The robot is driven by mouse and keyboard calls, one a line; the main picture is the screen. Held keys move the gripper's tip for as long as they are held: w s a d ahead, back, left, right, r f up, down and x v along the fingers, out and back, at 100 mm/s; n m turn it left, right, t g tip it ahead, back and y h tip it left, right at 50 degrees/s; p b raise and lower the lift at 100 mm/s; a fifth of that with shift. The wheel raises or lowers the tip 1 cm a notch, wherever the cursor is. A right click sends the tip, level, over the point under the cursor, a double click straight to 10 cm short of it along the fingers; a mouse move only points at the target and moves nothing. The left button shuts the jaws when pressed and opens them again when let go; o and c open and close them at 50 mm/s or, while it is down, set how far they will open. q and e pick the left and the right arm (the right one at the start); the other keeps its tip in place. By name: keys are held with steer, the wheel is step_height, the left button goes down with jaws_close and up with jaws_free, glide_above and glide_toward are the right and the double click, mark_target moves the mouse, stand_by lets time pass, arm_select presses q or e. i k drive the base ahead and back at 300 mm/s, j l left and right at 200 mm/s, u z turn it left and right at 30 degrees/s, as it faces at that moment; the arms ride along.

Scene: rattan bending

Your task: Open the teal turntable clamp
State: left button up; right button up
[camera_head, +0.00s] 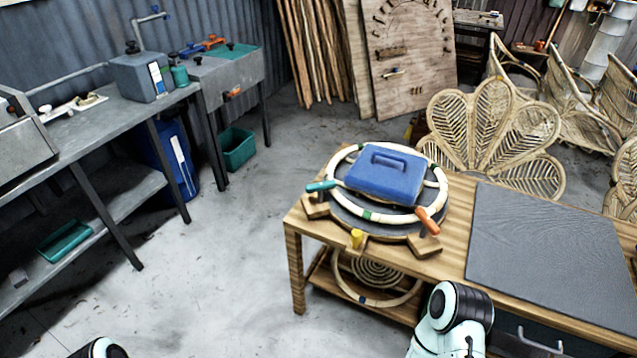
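The teal turntable clamp (320,186) is a small teal handle at the left side of the round turntable (348,215) on the wooden bench. Its handle lies about level, pointing left, with its inner end at the pale rattan ring (432,202). I cannot tell whether its jaw presses on the ring. An orange clamp (428,220) sits at the front right of the ring. A blue block with a handle (385,175) lies over the ring. Parts of my arms show at the bottom edge. Neither gripper is in view.
A yellow knob (356,238) stands at the turntable's front. A dark mat (545,250) covers the wooden bench's (290,218) right part. A shelf below holds coiled rattan (375,272). Rattan chair backs (490,135) stand behind. Open floor (230,250) lies left of the bench.

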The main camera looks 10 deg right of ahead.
mark_target(320, 187)
steer(key=z, duration=0.4)
steer(key=i+j+z, duration=0.25)
steer(key=j+z, duration=0.25)
steer(key=i+j+z, duration=0.25)
steer(key=j, duration=0.15)
steer(key=k+l, duration=0.05)
steer(key=k, duration=0.05)
